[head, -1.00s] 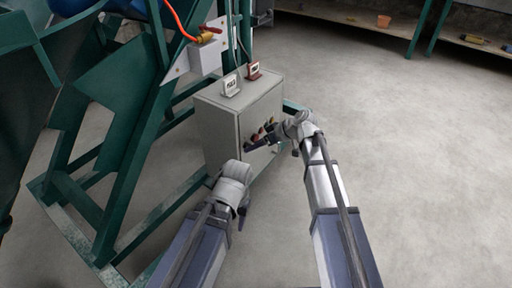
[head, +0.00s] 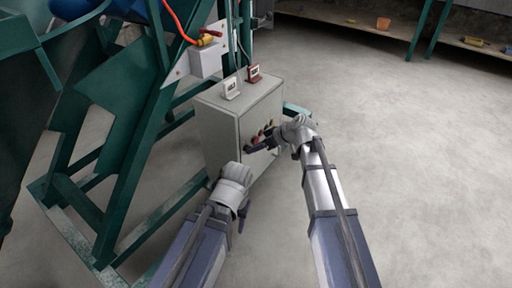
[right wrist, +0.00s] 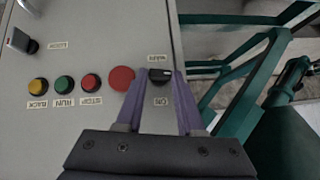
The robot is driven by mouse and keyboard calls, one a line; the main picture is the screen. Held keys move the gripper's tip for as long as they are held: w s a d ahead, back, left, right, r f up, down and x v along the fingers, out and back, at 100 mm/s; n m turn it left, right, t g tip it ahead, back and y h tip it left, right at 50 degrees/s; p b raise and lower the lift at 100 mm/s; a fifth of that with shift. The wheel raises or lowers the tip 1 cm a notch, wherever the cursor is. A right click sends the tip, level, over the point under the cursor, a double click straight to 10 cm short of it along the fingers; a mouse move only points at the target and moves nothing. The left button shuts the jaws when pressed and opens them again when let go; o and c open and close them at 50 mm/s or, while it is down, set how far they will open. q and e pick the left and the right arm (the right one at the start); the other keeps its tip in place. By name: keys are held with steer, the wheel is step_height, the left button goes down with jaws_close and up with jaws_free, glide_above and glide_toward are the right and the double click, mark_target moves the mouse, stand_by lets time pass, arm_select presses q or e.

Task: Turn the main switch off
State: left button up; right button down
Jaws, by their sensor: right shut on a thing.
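The main switch (right wrist: 160,76) is a small black knob with a pale mark, at the right end of the row of controls in the right wrist view. A label sits above it and another, reading ON, below it. My right gripper (right wrist: 159,84) has its two purple fingers on either side of the knob, shut on it. In the head view my right gripper (head: 251,149) reaches the front of the grey control box (head: 222,137) and hides the switch. My left gripper (head: 242,217) hangs low before the box, apart from it; its finger gap is not clear.
Beside the switch are a large red button (right wrist: 122,78), a smaller red button (right wrist: 91,82), a green one (right wrist: 64,84) and a yellow one (right wrist: 38,86). A green frame (head: 130,170) stands left of the box. The floor on the right is clear.

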steer(key=shift+s+n+t+h, duration=0.15)
steer(key=shift+n+t+h, duration=0.25)
steer(key=shift+t+h, duration=0.15)
steer(key=c, duration=0.5)
jaws_free()
steer(key=shift+a, duration=0.1)
steer(key=p+v, duration=0.5)
steer(key=v, duration=0.2)
steer(key=shift+s+d+r, duration=0.2)
steer(key=shift+d+r, duration=0.05)
steer(key=shift+d, duration=0.05)
steer(key=shift+s, duration=0.1)
